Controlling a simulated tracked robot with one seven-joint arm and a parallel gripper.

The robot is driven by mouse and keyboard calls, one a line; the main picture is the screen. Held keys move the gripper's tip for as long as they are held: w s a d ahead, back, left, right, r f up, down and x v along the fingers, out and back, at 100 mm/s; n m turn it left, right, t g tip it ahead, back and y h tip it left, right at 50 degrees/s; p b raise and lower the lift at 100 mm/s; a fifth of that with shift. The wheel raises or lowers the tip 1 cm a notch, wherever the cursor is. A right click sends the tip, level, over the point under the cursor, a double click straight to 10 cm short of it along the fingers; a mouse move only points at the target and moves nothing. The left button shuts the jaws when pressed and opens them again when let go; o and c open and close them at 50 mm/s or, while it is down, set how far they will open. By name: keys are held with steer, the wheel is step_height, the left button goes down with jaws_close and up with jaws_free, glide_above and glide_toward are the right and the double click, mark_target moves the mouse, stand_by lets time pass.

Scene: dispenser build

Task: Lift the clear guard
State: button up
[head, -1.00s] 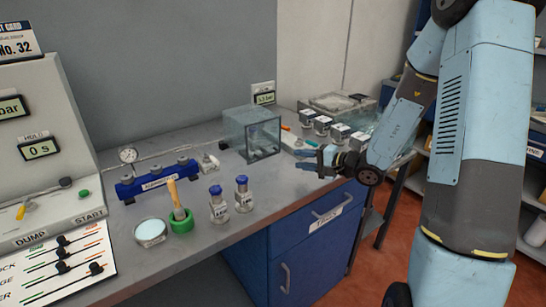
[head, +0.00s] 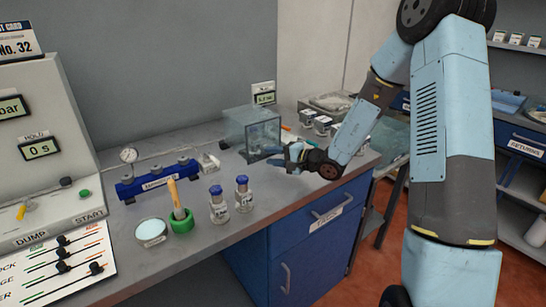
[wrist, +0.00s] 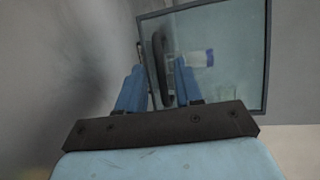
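The clear guard (head: 238,130) is a see-through box standing shut on the bench near the wall. In the wrist view its clear panel (wrist: 225,85) with a dark frame fills the upper right. A dark upright handle (wrist: 163,50) shows on it. My gripper (head: 276,154) is at the guard's front right side. In the wrist view its two blue fingers (wrist: 160,68) are apart, one on each side of the handle in the picture. I cannot tell whether they touch it. A blue-and-white item (wrist: 200,58) shows through the panel.
Small boxes (head: 322,124) and a clear-lidded tray (head: 332,102) lie behind my arm. The bench front between is bare.

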jaws_close()
steer(key=shift+s+f, duration=0.1)
steer(key=shift+f, duration=0.05)
stand_by(1.1)
steer(key=shift+d, duration=0.1)
steer(key=shift+r, duration=0.3)
